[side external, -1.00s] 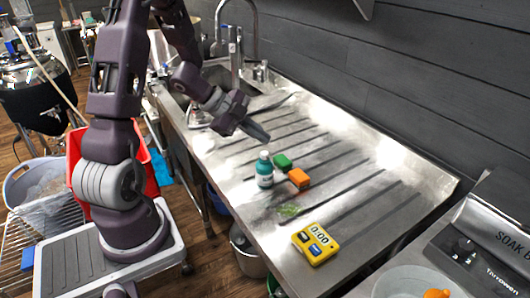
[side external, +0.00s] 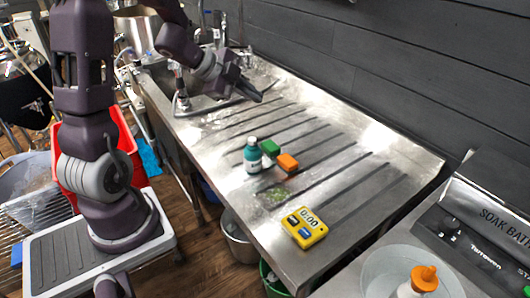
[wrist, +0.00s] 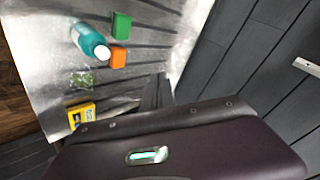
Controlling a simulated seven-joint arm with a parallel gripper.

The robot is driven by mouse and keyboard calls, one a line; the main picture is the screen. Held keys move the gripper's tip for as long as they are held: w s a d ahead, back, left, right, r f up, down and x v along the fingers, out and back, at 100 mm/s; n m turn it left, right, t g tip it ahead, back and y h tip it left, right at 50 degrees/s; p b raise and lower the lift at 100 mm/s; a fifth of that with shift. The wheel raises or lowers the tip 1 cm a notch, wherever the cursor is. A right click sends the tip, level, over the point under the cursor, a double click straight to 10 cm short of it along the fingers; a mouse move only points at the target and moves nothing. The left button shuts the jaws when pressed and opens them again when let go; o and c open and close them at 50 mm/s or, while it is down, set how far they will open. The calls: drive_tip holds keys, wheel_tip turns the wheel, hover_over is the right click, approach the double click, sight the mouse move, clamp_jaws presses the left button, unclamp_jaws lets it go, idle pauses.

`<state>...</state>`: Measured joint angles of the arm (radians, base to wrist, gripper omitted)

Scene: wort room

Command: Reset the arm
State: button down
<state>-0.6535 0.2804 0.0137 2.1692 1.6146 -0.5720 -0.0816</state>
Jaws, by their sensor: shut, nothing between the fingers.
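My gripper (side external: 250,93) is shut and empty, held above the steel draining board (side external: 345,200) near the sink end. In the wrist view the dark fingers (wrist: 158,92) show at the lower middle. A teal bottle with a white cap (side external: 252,158) stands upright on the board. A green block (side external: 270,147) and an orange block (side external: 287,163) sit beside it. A yellow timer (side external: 304,228) reading 0:00 lies nearer the front. All of these are apart from my gripper.
The sink (side external: 190,98) and its tap lie behind my gripper. A small clear green-tinted packet (side external: 276,195) lies on the board. A dark wall (side external: 420,90) runs behind.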

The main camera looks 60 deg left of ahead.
drive_tip(key=s+d+r+n+y, duration=0.3)
drive_tip(key=r+n+y, duration=0.35)
drive_tip(key=r, duration=0.45)
drive_tip(key=s+d+f+n+g+h, duration=0.1)
drive_tip(key=s+d+n+g+h, duration=0.1)
drive_tip(key=s+d, duration=0.5)
drive_tip(key=s+d+f+n+g+h, duration=0.2)
drive_tip(key=s+d, duration=0.6)
drive_tip(key=s, duration=0.5)
drive_tip(key=shift+s+d+n+h, duration=0.2)
drive_tip(key=shift+n+h, duration=0.35)
drive_tip(key=shift+n, duration=0.4)
